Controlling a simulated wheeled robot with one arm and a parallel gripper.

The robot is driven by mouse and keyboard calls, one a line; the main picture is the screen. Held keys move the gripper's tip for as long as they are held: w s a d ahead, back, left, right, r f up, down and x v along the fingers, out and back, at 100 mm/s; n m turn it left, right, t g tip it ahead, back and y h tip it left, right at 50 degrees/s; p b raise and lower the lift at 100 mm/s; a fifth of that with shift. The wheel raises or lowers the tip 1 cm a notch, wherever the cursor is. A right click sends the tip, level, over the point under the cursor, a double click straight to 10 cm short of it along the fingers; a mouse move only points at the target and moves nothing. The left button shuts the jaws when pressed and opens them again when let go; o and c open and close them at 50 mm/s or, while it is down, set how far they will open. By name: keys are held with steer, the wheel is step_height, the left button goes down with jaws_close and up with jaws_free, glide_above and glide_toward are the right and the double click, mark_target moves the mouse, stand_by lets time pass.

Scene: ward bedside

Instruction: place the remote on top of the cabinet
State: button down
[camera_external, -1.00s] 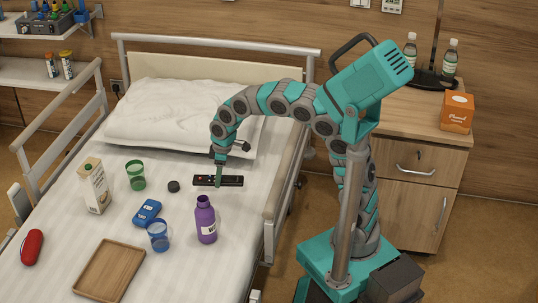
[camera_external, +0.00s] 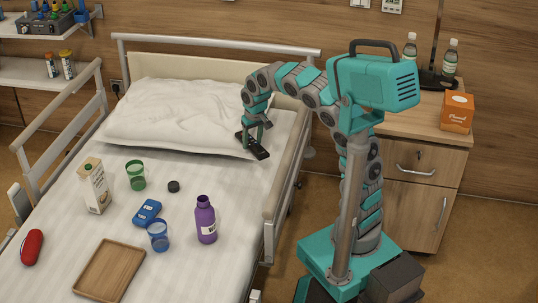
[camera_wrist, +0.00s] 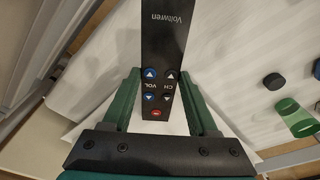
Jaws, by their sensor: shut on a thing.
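My gripper (camera_external: 256,137) is shut on the black remote (camera_external: 251,145) and holds it above the bed near the pillow, at the bed's right side. In the wrist view the remote (camera_wrist: 164,60) lies between the green fingers of my gripper (camera_wrist: 162,85), with its buttons and a "Voltwren" label showing. The wooden bedside cabinet (camera_external: 411,180) stands to the right of the bed, partly behind my arm.
On the cabinet top are an orange box (camera_external: 457,112), two bottles and a dark lamp stand. The bed rail (camera_external: 284,175) lies between bed and cabinet. A purple bottle (camera_external: 206,222), cups, a carton (camera_external: 95,188) and a wooden tray (camera_external: 109,270) are on the bed.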

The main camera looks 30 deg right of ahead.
steer(key=w+d+r, duration=0.1)
steer(key=w+d, duration=0.8)
steer(key=d, duration=0.4)
steer(key=shift+w+d+p, duration=0.25)
steer(key=shift+d+p, duration=0.1)
step_height(320, 180, up, 5)
steer(key=s+a+n+y+b, duration=0.1)
steer(key=s+a+n, duration=0.35)
steer(key=a, duration=0.55)
steer(key=s+a+n+b, duration=0.1)
steer(key=s+a+n, duration=0.2)
steer(key=s+a, duration=0.55)
steer(key=s+a+n+y+b, duration=0.1)
steer(key=s+a+n, duration=0.25)
steer(key=a, duration=0.95)
steer(key=s+d+x, duration=0.1)
steer(key=x, duration=0.6)
steer(key=shift+w+d+f+g, duration=0.3)
steer(key=shift+d+f+g, duration=0.1)
steer(key=shift+d, duration=0.05)
